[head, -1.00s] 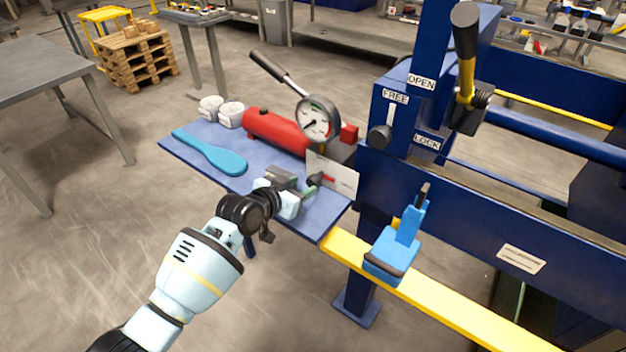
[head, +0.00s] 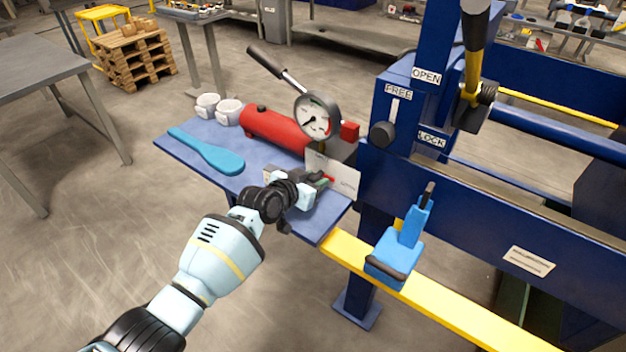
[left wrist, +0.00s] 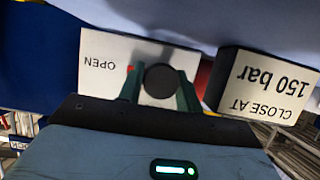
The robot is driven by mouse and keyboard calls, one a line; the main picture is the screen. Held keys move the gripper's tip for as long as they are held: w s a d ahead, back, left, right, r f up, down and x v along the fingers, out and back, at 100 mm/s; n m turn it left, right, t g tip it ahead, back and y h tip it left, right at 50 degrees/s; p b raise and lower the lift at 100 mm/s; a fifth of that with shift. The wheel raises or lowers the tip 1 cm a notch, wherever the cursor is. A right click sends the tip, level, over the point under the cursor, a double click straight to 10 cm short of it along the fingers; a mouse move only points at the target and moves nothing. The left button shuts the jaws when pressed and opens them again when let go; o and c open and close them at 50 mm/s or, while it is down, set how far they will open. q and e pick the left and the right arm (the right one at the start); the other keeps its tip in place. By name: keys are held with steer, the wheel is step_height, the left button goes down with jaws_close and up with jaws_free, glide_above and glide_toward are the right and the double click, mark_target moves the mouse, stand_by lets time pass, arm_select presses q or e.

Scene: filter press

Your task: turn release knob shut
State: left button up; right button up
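The release knob (left wrist: 161,80) is a round black knob on a white plate (left wrist: 107,62) marked OPEN, seen upside down in the left wrist view. A little red shows at the plate's edge beside a finger. In the head view the white plate (head: 345,180) stands at the front of the red pump (head: 275,130), with the knob largely hidden by my gripper. My left gripper (head: 318,184) is at the knob. In the left wrist view its two green fingers (left wrist: 159,92) stand apart on either side of the knob, very close to it. My right gripper is not in view.
A pressure gauge (head: 314,118) and pump lever (head: 268,63) rise above the pump. A turquoise paddle (head: 207,153) and white cups (head: 228,112) lie on the blue shelf (head: 180,139). The blue press frame (head: 470,210) and a blue handled block (head: 395,255) stand right.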

arm_select(q)
steer(key=c, duration=0.4)
steer(key=shift+f+n+h+b, duration=0.3)
steer(key=shift+n+h+b, duration=0.1)
steer(key=shift+n+b, duration=0.15)
steer(key=shift+r+n+g+b, duration=0.1)
steer(key=shift+n+g+b, duration=0.2)
steer(key=shift+n, duration=0.05)
steer(key=shift+r+h, duration=0.15)
steer(key=shift+h, duration=0.15)
steer(key=o, duration=0.7)
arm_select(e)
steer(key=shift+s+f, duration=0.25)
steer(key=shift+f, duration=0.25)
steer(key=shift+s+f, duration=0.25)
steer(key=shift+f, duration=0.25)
arm_select(q)
steer(key=shift+a+r, duration=0.1)
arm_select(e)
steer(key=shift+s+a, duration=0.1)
